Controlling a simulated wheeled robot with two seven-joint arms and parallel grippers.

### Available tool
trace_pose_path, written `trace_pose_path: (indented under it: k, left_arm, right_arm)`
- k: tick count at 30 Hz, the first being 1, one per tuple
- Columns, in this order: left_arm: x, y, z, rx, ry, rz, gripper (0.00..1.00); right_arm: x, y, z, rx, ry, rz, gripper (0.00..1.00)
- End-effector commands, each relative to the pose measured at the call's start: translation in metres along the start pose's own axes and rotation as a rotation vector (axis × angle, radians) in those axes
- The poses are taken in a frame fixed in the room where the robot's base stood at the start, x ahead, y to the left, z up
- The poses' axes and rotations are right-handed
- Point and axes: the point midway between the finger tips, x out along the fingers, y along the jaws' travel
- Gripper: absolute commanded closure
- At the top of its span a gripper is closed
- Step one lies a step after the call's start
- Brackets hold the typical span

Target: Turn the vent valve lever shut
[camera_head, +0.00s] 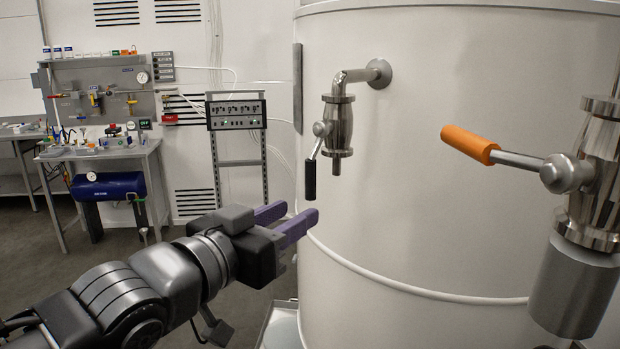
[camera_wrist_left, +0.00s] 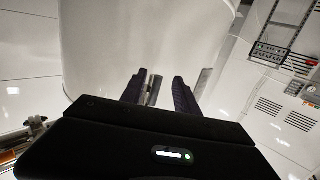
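A small steel valve (camera_head: 338,122) hangs from an elbow pipe on the white tank, with a black-gripped lever (camera_head: 310,178) slanting downward. A larger steel valve (camera_head: 597,160) at the right has an orange-gripped lever (camera_head: 470,144) pointing left. Which one is the vent valve, I cannot tell from any label. My left gripper (camera_head: 300,209) has purple fingers spread apart and empty, just below and left of the black lever's end. In the left wrist view, a metallic piece (camera_wrist_left: 153,91) shows between the fingers, apparently beyond them. My right gripper is not in view.
The white tank (camera_head: 430,230) fills the centre and right, with a pale hose (camera_head: 400,287) running around it. A workbench (camera_head: 100,150), a blue cylinder (camera_head: 108,186) and a control panel rack (camera_head: 236,112) stand at the back left. Grey floor there is open.

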Motion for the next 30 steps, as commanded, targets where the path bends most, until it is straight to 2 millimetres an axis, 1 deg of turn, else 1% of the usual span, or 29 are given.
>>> trace_pose_path:
  k: [1, 4, 7, 16, 20, 24, 30]
  left_arm:
    - [-0.012, 0.001, -0.019, 0.008, 0.033, -0.001, 0.63]
    - [-0.023, 0.002, -0.034, 0.016, 0.062, -0.003, 0.63]
    - [-0.025, 0.002, -0.037, 0.018, 0.068, -0.004, 0.63]
    - [-0.023, 0.001, -0.037, 0.017, 0.067, -0.005, 0.63]
    - [-0.014, 0.001, -0.037, 0.018, 0.065, -0.007, 0.63]
    - [0.004, 0.000, -0.038, 0.016, 0.062, -0.007, 0.63]
    - [0.034, -0.001, -0.039, 0.017, 0.063, -0.009, 0.63]
  right_arm:
    - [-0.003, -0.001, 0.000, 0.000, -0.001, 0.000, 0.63]
    - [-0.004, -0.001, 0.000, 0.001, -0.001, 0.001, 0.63]
    - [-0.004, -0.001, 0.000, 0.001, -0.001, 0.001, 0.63]
    - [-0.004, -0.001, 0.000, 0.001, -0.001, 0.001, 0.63]
    - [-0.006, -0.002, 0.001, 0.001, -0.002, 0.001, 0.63]
    - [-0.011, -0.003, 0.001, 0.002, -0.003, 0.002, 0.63]
    - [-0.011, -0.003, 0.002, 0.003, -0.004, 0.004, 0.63]
